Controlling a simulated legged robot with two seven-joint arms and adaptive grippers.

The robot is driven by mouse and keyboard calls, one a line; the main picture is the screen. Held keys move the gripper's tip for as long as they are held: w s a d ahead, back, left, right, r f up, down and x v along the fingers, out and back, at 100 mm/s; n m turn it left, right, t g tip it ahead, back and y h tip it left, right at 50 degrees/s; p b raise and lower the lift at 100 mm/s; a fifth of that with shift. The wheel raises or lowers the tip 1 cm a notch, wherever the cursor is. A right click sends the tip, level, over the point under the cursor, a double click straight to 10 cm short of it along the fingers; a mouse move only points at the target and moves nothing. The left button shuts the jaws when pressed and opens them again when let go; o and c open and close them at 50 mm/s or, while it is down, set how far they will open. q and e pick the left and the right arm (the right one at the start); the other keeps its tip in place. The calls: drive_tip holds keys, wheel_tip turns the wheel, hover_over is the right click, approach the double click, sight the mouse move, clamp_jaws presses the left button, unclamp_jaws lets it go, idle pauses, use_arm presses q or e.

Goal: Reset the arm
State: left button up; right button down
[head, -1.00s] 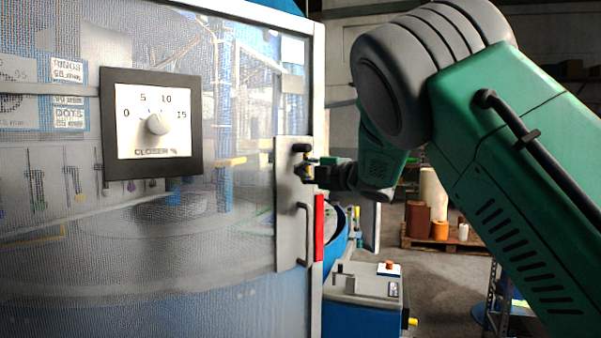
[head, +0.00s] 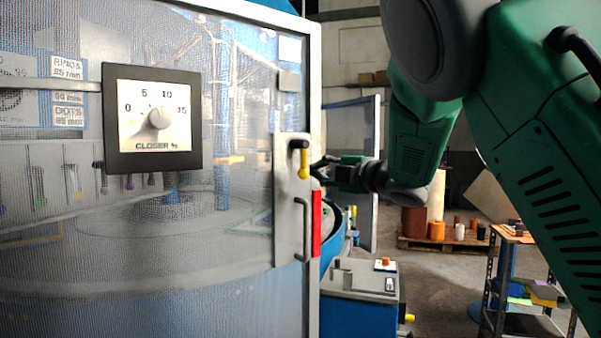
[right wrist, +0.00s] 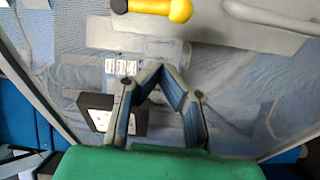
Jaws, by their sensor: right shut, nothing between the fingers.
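My right gripper (head: 322,168) is just right of a yellow lever handle (head: 303,163) on the mesh door's grey latch plate (head: 288,235). The handle hangs down from a black pivot. In the right wrist view the fingers (right wrist: 162,72) are shut and empty, and the yellow handle (right wrist: 165,9) shows at the top edge, apart from them. My right arm (head: 540,150) comes in from the right. My left gripper is not in view.
The mesh door (head: 230,260) fills the left side and carries a dial (head: 153,118) marked CLOSER %. A grab handle (head: 301,230) and red strip (head: 317,224) lie below the lever. A blue-based control box (head: 360,285) and a shelf rack (head: 520,285) stand at right.

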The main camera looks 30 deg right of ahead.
drive_tip(key=s+a+f+m+g+h, duration=0.1)
drive_tip(key=s+a+f+m+g, duration=0.2)
drive_tip(key=f, duration=1)
drive_tip(key=s+f+m+g+h, duration=0.15)
drive_tip(key=f+m, duration=0.25)
drive_tip(key=f, duration=0.9)
drive_tip(key=s+a+f+m+g+h, duration=0.1)
drive_tip(key=s+a+f+m+g, duration=0.2)
drive_tip(key=f, duration=1)
drive_tip(key=s+a+f+m+g+b, duration=0.1)
drive_tip(key=s+a+f+m+g, duration=0.1)
drive_tip(key=s+f, duration=0.5)
drive_tip(key=s+a+f+m+g, duration=0.1)
drive_tip(key=s+f+m+g, duration=0.15)
drive_tip(key=s+f, duration=0.4)
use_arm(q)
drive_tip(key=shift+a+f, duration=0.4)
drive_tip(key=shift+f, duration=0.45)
use_arm(e)
drive_tip(key=s+a+f+m+g, duration=0.2)
drive_tip(key=s+f, duration=0.2)
drive_tip(key=s, duration=0.6)
drive_tip(key=s+a+f+m+g, duration=0.2)
drive_tip(key=s+a+f+g, duration=0.1)
drive_tip(key=s, duration=0.7)
drive_tip(key=shift+s+f+h, duration=0.25)
drive_tip(key=shift+f+h, duration=0.1)
drive_tip(key=shift+f, duration=0.5)
